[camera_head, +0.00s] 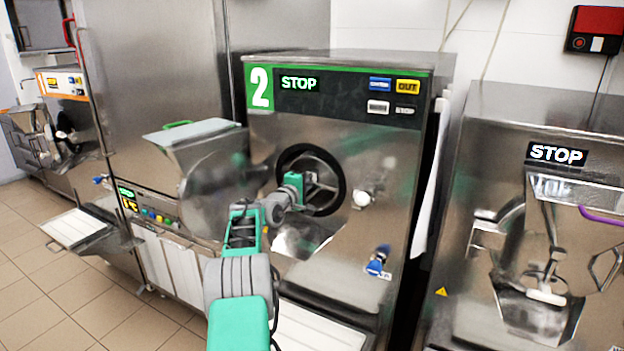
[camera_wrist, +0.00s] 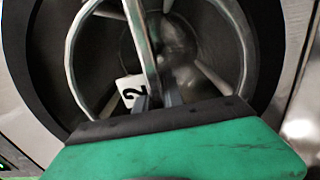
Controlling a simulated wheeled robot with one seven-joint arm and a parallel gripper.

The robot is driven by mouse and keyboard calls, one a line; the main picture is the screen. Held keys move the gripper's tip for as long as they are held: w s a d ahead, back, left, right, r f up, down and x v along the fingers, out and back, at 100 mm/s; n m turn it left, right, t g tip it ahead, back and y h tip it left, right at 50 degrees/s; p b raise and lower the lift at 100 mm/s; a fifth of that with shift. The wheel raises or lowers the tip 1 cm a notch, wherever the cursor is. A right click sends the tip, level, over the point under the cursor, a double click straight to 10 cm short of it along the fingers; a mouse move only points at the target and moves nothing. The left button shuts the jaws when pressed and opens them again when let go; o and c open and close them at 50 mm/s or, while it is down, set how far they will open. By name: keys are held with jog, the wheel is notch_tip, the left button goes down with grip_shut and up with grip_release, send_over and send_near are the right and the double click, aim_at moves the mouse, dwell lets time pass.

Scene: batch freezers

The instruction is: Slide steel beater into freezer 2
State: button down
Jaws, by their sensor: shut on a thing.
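Freezer 2 (camera_head: 349,140) stands in the middle, with a green number panel and a STOP display. Its round opening (camera_head: 338,180) has a black rim and is uncovered. My gripper (camera_head: 308,184) is at this opening, and its fingers show in the wrist view (camera_wrist: 157,97). It is shut on the steel beater (camera_wrist: 144,40), a ring with bars and a white tag marked 2. In the wrist view the beater's ring lies within the black rim. How deep it sits is hard to tell. In the head view my arm and gripper hide part of the opening.
The hinged steel door (camera_head: 218,180) of freezer 2 stands open at the left. A blue-handled tap (camera_head: 377,262) and a white knob (camera_head: 362,198) stick out of the front. Another freezer (camera_head: 545,220) stands close at the right. Tiled floor (camera_head: 60,300) is clear at the lower left.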

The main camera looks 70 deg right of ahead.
jog(key=shift+r, duration=0.1)
jog(key=c, duration=1.4)
grip_release()
jog(key=shift+o, duration=0.2)
jog(key=shift+f, duration=0.2)
jog(key=w+a+b, duration=0.1)
jog(key=a+b, duration=0.1)
jog(key=a, duration=0.5)
jog(key=shift+w+a, duration=0.15)
jog(key=shift+a, duration=0.25)
jog(key=shift+a+r, duration=0.1)
jog(key=shift+a, duration=0.15)
jog(key=w+a+b, duration=0.2)
jog(key=a+b, duration=0.1)
jog(key=a, duration=0.8)
dwell(0.9)
jog(key=shift+a, duration=0.15)
